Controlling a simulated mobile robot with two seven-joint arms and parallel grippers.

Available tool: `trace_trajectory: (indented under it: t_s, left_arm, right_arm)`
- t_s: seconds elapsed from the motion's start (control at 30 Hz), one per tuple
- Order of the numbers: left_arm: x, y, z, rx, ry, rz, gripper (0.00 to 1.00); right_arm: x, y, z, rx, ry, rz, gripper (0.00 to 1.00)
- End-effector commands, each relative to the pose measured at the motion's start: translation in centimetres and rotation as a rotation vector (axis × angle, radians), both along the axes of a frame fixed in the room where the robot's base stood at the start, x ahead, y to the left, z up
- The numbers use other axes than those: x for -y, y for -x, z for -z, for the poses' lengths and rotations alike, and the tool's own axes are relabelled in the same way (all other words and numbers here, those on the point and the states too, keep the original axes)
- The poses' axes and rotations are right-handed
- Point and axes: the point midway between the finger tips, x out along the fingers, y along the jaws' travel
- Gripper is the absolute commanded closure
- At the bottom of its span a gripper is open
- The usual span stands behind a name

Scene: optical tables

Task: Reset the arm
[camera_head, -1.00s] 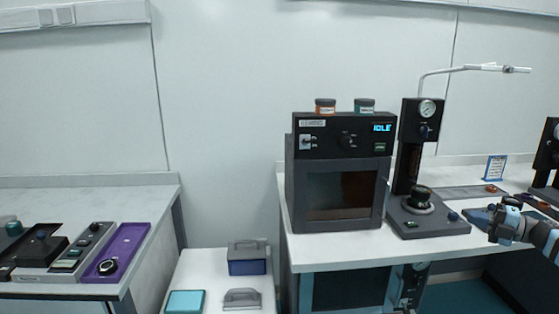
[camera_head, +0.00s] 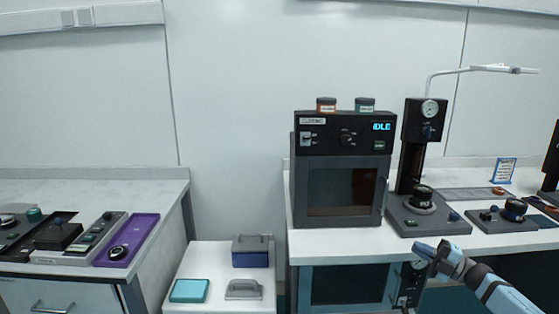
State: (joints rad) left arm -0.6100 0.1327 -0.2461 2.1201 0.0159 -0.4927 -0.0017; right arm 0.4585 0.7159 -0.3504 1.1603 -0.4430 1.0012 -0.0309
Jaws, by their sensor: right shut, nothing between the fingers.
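My right gripper (camera_head: 424,250) shows at the lower right, with its arm coming in from the bottom right corner. It is shut and empty, and it is in front of the right bench's front edge, before the lower cabinet. It appears apart from everything around it. My left gripper and left arm are not in view.
A black oven (camera_head: 343,170) reading IDLE and a gauge stand (camera_head: 424,215) are on the right bench (camera_head: 320,244). A low white cart (camera_head: 214,274) holds two boxes and a grey handled piece. The left bench (camera_head: 170,193) carries a purple tray (camera_head: 145,226) and several devices.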

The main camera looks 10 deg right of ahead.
Motion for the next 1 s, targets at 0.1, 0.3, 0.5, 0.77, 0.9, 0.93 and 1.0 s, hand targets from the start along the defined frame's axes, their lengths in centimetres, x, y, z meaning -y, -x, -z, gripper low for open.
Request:
trace_trajectory:
  t_s: [0.1, 0.3, 0.5, 0.77, 0.9, 0.93, 1.0]
  left_arm:
    - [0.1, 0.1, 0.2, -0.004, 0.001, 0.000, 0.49]
    - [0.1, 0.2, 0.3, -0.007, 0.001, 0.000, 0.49]
    - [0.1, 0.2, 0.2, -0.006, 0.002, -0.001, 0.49]
    - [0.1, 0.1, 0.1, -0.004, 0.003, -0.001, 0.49]
    - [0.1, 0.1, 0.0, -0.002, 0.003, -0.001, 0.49]
    - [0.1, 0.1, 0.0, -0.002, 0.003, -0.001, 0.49]
    - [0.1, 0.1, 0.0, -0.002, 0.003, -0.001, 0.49]
  right_arm:
    - [-4.6, -0.6, 1.1, 0.001, -0.075, -0.037, 1.00]
    - [-7.5, 1.2, 4.3, -0.081, -0.144, 0.018, 1.00]
    - [-9.0, 5.0, 8.7, -0.235, -0.208, 0.149, 1.00]
    - [-11.4, 14.9, 16.1, -0.584, -0.299, 0.386, 1.00]
    - [-12.7, 21.6, 19.3, -0.807, -0.324, 0.515, 1.00]
    - [-12.9, 23.0, 19.7, -0.849, -0.325, 0.538, 1.00]
    - [-13.4, 25.9, 20.6, -0.942, -0.326, 0.584, 1.00]
